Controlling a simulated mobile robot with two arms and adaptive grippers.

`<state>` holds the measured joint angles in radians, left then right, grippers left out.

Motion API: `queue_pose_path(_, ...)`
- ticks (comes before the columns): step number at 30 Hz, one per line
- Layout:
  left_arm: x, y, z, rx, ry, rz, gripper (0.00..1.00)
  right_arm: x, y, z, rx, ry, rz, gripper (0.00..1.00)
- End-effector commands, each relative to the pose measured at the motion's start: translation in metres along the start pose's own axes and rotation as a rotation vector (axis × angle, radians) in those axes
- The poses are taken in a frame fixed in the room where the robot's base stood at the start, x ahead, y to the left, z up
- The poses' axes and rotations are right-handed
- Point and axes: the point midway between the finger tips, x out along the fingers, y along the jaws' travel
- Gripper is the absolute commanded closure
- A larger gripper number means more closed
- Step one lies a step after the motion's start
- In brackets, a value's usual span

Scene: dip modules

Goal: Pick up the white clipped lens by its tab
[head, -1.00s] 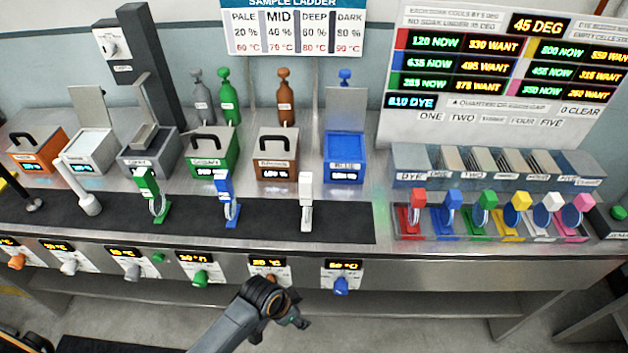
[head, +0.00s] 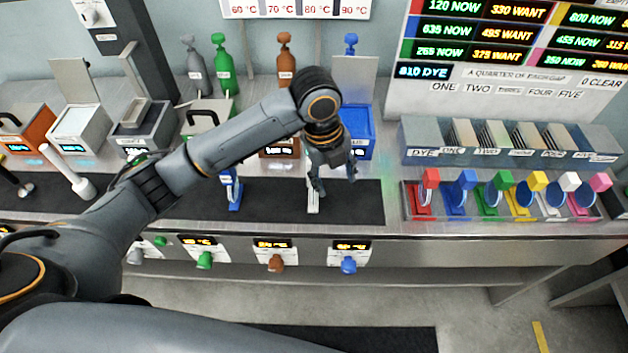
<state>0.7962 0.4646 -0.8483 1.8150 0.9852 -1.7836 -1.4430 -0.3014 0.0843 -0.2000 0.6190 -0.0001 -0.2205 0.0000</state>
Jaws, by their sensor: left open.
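A white clip piece (head: 313,204) stands on the dark mat (head: 265,208), mostly hidden behind my left gripper. Only its lower part shows, and I cannot make out its tab or lens. My left gripper (head: 335,178) is open, pointing down over it; I cannot tell whether it touches. Another white-tabbed lens (head: 569,182) stands in the rack at the right, between a yellow-tabbed and a pink-tabbed one. My right gripper is not in view.
A blue clipped lens (head: 233,190) stands on the mat left of the white one. A blue lidded bath (head: 358,130) stands behind my gripper. The lens rack (head: 478,230) is at the right. The mat right of the gripper is clear.

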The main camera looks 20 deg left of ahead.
Motion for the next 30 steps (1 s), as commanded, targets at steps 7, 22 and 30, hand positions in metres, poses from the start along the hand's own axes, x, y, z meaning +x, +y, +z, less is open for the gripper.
queue_pose_path(7, -0.066, 0.004, 0.042, 0.325, -0.037, 0.135, 0.45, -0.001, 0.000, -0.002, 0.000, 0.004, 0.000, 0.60)
queue_pose_path(22, -0.046, 0.017, 0.057, 0.438, -0.026, 0.190, 0.45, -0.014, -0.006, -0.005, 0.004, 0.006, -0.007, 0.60)
queue_pose_path(30, -0.011, 0.023, 0.060, 0.439, -0.030, 0.186, 0.45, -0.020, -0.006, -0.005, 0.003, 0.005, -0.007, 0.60)
